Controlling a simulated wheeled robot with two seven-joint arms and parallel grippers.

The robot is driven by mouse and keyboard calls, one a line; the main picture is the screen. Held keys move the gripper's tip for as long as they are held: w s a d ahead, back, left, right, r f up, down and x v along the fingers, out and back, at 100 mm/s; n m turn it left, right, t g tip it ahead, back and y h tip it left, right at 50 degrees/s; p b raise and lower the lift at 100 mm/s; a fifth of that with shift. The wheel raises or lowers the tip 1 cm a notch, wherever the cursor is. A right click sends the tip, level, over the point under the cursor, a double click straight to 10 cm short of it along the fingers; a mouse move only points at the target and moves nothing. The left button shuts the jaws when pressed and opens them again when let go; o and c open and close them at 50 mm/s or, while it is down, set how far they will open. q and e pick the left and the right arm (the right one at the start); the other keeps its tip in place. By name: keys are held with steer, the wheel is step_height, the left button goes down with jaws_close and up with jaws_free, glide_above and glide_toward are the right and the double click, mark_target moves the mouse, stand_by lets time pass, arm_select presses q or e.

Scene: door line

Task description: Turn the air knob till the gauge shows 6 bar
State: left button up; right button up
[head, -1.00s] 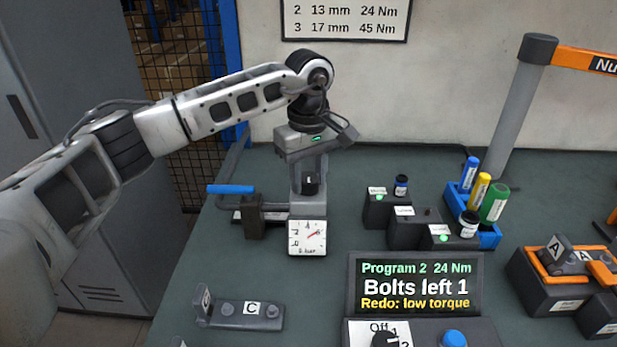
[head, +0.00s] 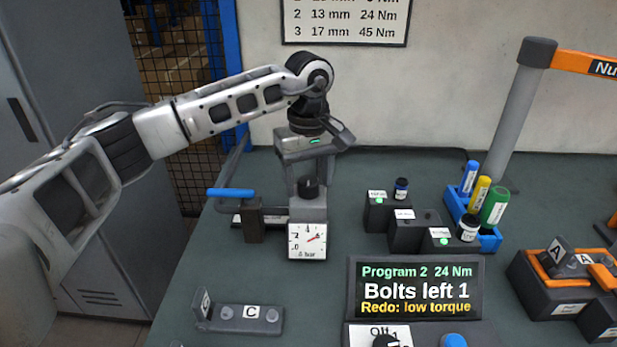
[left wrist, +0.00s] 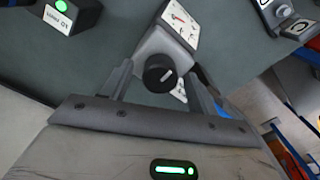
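The black air knob (head: 308,187) sits on a grey regulator block on the bench. My left gripper (head: 309,172) is above the block, pointing down, with its fingers spread on either side of the knob. In the left wrist view the knob (left wrist: 160,73) lies between the two fingers, with a gap on each side. The white gauge (head: 307,241) is on the block's front; its red needle points right and slightly up. Its small print is too blurred to read surely. My right gripper is out of view.
A blue-handled lever (head: 231,192) stands just left of the block. A display (head: 415,288) stands front right, with dark label boxes (head: 415,232) behind it. A part marked C (head: 240,314) lies front left. Bench between is clear.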

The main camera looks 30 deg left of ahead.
mark_target(308, 181)
arm_select(q)
step_height(308, 181, up, 16)
stand_by(0.7)
steer(key=shift+s+f, duration=0.1)
steer(key=shift+f, duration=0.05)
